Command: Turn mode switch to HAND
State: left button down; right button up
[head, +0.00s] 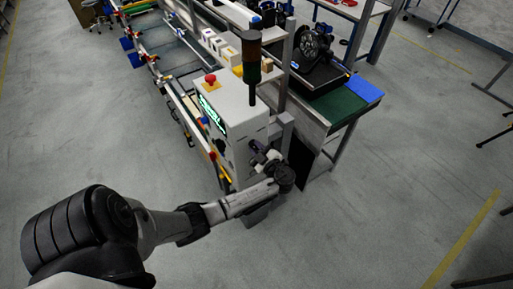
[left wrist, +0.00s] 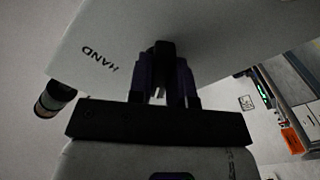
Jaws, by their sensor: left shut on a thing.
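The white control cabinet (head: 238,118) stands at the end of the line, with a lit green screen (head: 211,113) and a red button (head: 210,82) on top. My left gripper (head: 259,153) is at its near side face. In the left wrist view my left gripper (left wrist: 164,92) is shut on the dark mode switch (left wrist: 163,52), which stands out from the pale panel (left wrist: 215,40). The word HAND (left wrist: 100,60) is printed on the panel left of the switch. The fingers hide much of the switch, so I cannot tell its exact angle. My right gripper is out of view.
A dark stack light (head: 251,65) rises from the cabinet. A bench with a green mat (head: 333,104) and a blue bin (head: 359,89) stands right of it. The conveyor line runs away behind. The grey floor (head: 370,215) in front is clear.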

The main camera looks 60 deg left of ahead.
pick_arm(q)
jog(key=m+b, duration=0.2)
jog(key=m, duration=0.1)
jog(key=shift+f, duration=0.2)
jog(key=m+b, duration=0.2)
jog(key=shift+m, duration=0.3)
jog(key=m+b, duration=0.1)
jog(key=m, duration=0.1)
jog(key=shift+r+m, duration=0.1)
jog(key=shift+m, duration=0.3)
jog(key=m, duration=0.2)
jog(key=shift+m, duration=0.4)
jog(key=shift+r+m, duration=0.1)
jog(key=shift+m, duration=2.3)
